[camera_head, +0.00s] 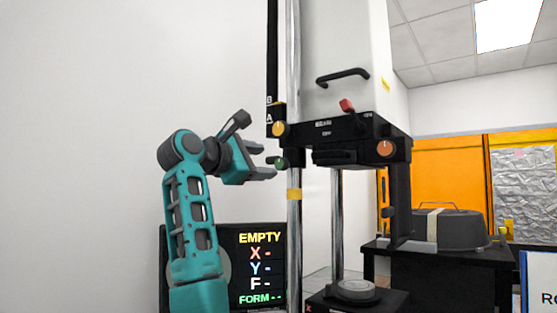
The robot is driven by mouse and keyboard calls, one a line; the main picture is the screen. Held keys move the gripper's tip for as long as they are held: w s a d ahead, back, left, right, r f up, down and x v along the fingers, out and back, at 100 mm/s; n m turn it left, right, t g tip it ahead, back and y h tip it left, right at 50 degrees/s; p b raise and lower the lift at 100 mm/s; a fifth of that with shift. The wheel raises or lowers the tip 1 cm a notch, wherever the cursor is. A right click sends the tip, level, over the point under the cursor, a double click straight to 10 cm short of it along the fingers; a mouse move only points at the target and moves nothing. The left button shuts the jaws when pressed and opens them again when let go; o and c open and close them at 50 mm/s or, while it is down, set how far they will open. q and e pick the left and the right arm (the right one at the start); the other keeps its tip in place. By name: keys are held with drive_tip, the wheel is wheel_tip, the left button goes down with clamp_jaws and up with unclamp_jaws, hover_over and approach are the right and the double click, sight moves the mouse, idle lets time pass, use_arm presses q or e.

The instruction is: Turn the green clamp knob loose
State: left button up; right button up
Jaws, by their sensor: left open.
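The green clamp knob (281,162) is small and sits beside the chrome column (294,215), below a yellow knob (278,129). My left gripper (258,147) is open, with its fingers pointing right toward the column. The lower fingertip lies very close to the green knob in the picture; I cannot tell whether they touch. The upper finger is raised to the left of the yellow knob. Nothing shows between the fingers. My right gripper is not in view.
A display (259,268) reading EMPTY stands behind my left arm. A grey lidded case (450,229) sits on a black stand at right. The space left of my arm is clear.

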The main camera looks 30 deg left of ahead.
sight(280, 164)
use_arm(q)
drive_tip(key=w, duration=0.2)
drive_tip(key=w+p, duration=0.1)
drive_tip(key=w, duration=0.3)
drive_tip(key=shift+w+d, duration=0.25)
drive_tip(key=shift+w, duration=0.05)
drive_tip(key=c, duration=1)
drive_tip(key=shift+c, duration=0.2)
